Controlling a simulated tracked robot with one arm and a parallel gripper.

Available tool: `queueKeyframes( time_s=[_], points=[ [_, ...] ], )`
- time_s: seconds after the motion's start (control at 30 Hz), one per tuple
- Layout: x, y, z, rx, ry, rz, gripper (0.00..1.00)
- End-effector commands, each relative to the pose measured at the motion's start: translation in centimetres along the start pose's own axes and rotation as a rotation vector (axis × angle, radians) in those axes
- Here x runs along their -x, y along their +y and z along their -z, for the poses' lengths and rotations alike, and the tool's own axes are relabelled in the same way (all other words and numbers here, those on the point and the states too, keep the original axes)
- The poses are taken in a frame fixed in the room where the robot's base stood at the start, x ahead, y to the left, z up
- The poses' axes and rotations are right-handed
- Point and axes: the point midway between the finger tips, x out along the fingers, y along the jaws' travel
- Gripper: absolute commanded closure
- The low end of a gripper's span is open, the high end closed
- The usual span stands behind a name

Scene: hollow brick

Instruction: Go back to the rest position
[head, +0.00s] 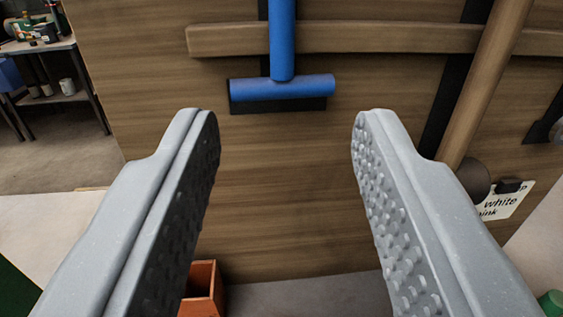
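My gripper (286,125) is open and empty in the head view. Its two grey fingers with studded inner pads stand wide apart, pointing at a wooden panel (285,190). A blue T-shaped tool (283,88) with a dark edge hangs against the panel, above and between the fingertips in the picture. I see no contact between the fingers and the tool.
A wooden rail (390,37) crosses the panel, and a wooden handle (488,85) slants at the right above a white label (505,202). An orange box (201,290) is low, partly behind the left finger. A shelf (52,98) stands at the far left.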

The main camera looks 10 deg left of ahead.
Motion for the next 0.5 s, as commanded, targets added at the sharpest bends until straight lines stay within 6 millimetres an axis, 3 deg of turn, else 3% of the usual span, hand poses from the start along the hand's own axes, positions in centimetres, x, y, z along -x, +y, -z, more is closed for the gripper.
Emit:
queueKeyframes(
  time_s=[0.2,0.5],
  points=[
    [2.3,0.0,-0.1,-0.001,0.001,0.000,0.61],
    [3.3,0.1,0.1,-0.002,0.002,-0.001,0.61]
  ],
)
